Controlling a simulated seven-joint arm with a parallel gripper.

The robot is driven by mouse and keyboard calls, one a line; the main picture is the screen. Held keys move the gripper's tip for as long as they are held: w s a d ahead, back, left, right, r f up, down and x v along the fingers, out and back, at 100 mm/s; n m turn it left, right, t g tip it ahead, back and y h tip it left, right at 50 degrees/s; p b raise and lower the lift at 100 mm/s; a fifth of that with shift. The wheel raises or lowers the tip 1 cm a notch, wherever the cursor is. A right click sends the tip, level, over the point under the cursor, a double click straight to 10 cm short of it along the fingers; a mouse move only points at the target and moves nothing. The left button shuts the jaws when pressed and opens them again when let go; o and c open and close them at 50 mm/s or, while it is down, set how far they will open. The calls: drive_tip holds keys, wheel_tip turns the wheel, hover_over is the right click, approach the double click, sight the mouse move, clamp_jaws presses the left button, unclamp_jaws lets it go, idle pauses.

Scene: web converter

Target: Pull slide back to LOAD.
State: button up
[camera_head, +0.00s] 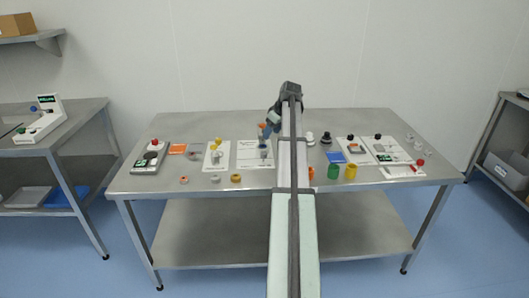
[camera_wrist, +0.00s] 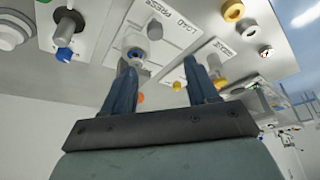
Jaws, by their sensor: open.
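A white panel (camera_wrist: 180,14) lettered LOAD and PRESS fills the upper middle of the wrist view. On it stands a pale cylindrical part (camera_wrist: 154,30), with a round part with a blue ring (camera_wrist: 137,53) near it. I cannot tell which piece is the slide. In the head view the same panel (camera_head: 249,157) lies on the table, left of my arm. My gripper (camera_wrist: 160,64) is open, its two blue fingers apart with nothing held between them. It also shows in the head view (camera_head: 270,131), over the panel's back right, where it and my arm hide part of the fixture.
Left of the panel is another white board (camera_head: 216,155) with yellow parts. Several small rings lie along the table's front (camera_head: 230,186). Right of my arm are a green cup (camera_head: 333,171), a yellow cup (camera_head: 351,172) and more boards.

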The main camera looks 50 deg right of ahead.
sight(264, 153)
drive_tip(key=x, duration=1.3)
drive_tip(key=shift+d+f, duration=0.2)
drive_tip(key=shift+d, duration=0.15)
drive_tip(key=shift+c, duration=0.3)
drive_tip(key=shift+s, duration=0.1)
clamp_jaws()
